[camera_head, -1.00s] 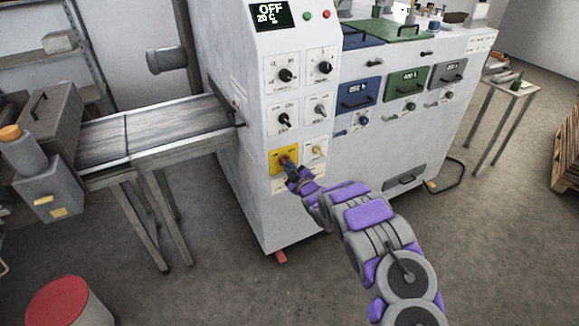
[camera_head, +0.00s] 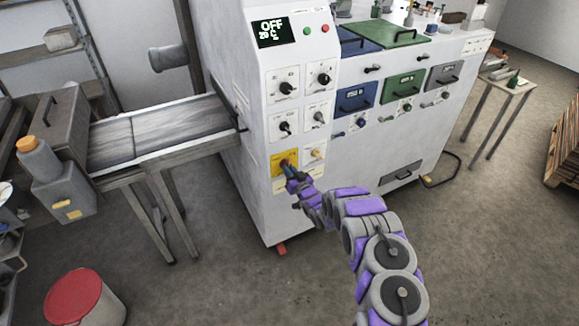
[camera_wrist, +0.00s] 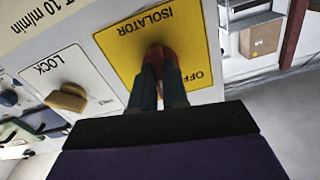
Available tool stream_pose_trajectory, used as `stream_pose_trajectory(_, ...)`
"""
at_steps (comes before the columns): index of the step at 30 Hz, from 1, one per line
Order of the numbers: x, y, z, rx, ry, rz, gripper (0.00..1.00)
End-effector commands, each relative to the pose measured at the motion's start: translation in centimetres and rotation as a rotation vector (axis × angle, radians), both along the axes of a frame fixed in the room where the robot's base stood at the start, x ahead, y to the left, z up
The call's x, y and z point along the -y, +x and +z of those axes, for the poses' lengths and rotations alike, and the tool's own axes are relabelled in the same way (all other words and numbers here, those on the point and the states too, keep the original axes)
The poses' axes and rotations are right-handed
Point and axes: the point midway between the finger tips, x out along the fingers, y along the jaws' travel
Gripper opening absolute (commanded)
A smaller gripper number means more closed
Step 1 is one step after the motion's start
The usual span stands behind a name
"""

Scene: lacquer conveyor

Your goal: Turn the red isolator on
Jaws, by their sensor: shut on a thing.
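The red isolator knob (camera_wrist: 158,54) sits on a yellow plate (camera_wrist: 118,52) lettered "ISOLATOR" and "OFF" in the wrist view. The same yellow plate (camera_head: 277,168) is low on the white machine's front panel in the head view. My gripper (camera_wrist: 160,72) is shut on the red knob, with a dark finger on each side of it. In the head view my gripper (camera_head: 288,168) reaches the plate from the lower right and covers part of the knob. The knob's exact angle is hidden by the fingers. The machine's display (camera_head: 272,30) reads "OFF" and "20 C".
A tan lock knob (camera_wrist: 68,97) on a white "LOCK" plate is beside the isolator. Several black knobs (camera_head: 287,88) are on plates above. The conveyor (camera_head: 165,125) extends left from the machine. A red-topped bin (camera_head: 75,295) stands at lower left. Floor before the machine is clear.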

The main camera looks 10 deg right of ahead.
Motion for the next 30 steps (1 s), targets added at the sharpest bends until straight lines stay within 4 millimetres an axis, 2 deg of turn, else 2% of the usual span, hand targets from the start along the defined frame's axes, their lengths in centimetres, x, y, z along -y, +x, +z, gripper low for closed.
stream_pose_trajectory(21, 0.12, -0.05, -0.16, -0.205, 0.619, -0.005, 0.00)
stream_pose_trajectory(30, 0.15, 0.00, -0.21, -0.247, 0.752, -0.006, 0.00)
